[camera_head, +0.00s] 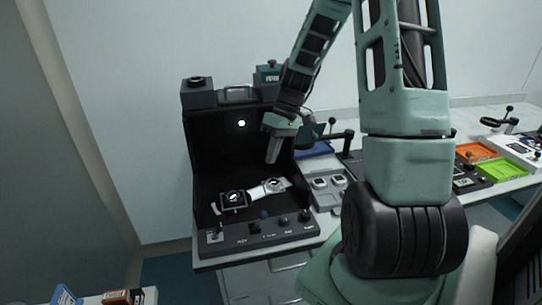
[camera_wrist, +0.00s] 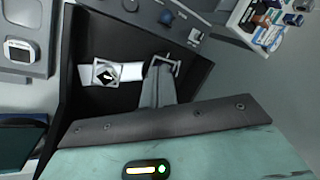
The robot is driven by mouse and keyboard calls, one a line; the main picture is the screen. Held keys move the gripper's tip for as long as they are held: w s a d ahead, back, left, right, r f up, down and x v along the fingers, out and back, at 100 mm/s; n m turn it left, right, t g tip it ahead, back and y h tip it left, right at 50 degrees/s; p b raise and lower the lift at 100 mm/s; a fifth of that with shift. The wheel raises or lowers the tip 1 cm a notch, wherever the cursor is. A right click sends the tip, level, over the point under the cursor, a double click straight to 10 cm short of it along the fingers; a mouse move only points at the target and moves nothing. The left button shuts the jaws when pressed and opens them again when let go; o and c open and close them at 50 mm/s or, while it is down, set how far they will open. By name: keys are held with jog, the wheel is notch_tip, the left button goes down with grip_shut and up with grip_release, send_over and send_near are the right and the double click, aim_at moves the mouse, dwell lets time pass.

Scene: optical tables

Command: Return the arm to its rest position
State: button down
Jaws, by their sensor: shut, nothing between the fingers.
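My arm reaches from the right over a black open-fronted booth (camera_head: 205,140). My gripper (camera_head: 271,160) points down inside the booth, shut and empty. In the wrist view the closed fingers (camera_wrist: 160,68) hide part of a dark-framed watch. A watch with a white strap (camera_head: 272,186) and a dark watch (camera_head: 234,198) lie on the booth floor below the gripper. The white-strapped watch (camera_wrist: 107,74) also shows in the wrist view, left of the fingers. I cannot tell the exact gap between the fingertips and the watches.
A panel with several knobs (camera_head: 262,232) runs along the booth's front. A grey tray (camera_head: 327,188) holding watches stands to its right. Orange (camera_head: 476,152) and green (camera_head: 505,168) trays lie farther right. A small table (camera_head: 140,297) with boxes is at lower left.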

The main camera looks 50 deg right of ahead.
dwell(0.3)
jog(key=s+a+r+n+g+h, duration=0.1)
jog(key=a+r+n, duration=0.1)
jog(key=a, duration=0.8)
jog(key=s+a+r+n+h, duration=0.1)
jog(key=a+r, duration=0.1)
jog(key=a, duration=0.8)
jog(key=s+a+r+n+h, duration=0.1)
jog(key=s+a+n+h, duration=0.1)
jog(key=s+a, duration=1.2)
jog(key=shift+s+r+n+t, duration=0.25)
jog(key=shift+s+n+t, duration=0.05)
jog(key=shift+s+n, duration=0.65)
